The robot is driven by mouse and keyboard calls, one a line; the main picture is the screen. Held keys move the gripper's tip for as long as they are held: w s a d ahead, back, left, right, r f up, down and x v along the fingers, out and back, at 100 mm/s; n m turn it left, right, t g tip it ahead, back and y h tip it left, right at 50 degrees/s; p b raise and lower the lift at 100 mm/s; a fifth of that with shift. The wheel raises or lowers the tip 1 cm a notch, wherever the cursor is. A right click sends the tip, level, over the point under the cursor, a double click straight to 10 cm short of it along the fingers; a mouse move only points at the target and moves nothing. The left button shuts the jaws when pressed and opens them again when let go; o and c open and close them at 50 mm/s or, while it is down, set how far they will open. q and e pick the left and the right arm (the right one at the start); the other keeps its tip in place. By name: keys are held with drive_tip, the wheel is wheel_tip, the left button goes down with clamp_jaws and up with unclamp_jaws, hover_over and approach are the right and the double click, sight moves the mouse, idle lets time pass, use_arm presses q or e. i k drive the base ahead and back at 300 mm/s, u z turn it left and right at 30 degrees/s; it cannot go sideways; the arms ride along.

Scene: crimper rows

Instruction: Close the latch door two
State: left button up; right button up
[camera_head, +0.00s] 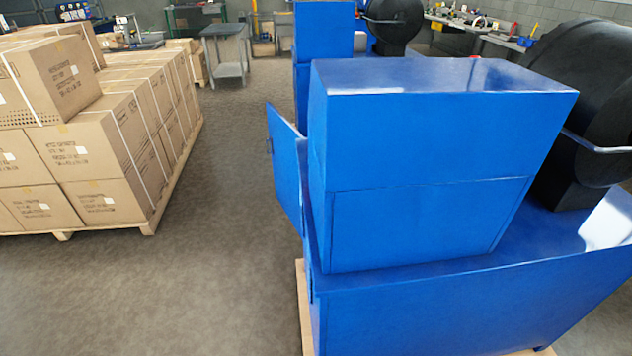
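A large blue machine (420,215) stands close in front of me at centre right. A blue door (286,170) stands open on its left side, swung out towards the aisle. The inside behind the door is hidden by the machine's body. I cannot tell from the picture which number this door has. Neither of my grippers is in view.
Cartons (80,150) are stacked on a wooden pallet (150,222) at the left. The grey floor aisle (215,240) between pallet and machine is clear. A black round drum (590,90) sits at the right. Another blue machine (325,30) and a grey table (225,40) stand behind.

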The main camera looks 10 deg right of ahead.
sight(282, 134)
drive_tip(key=k, duration=1)
drive_tip(key=u, duration=1)
drive_tip(key=i, duration=4.5)
drive_tip(key=z, duration=3.45)
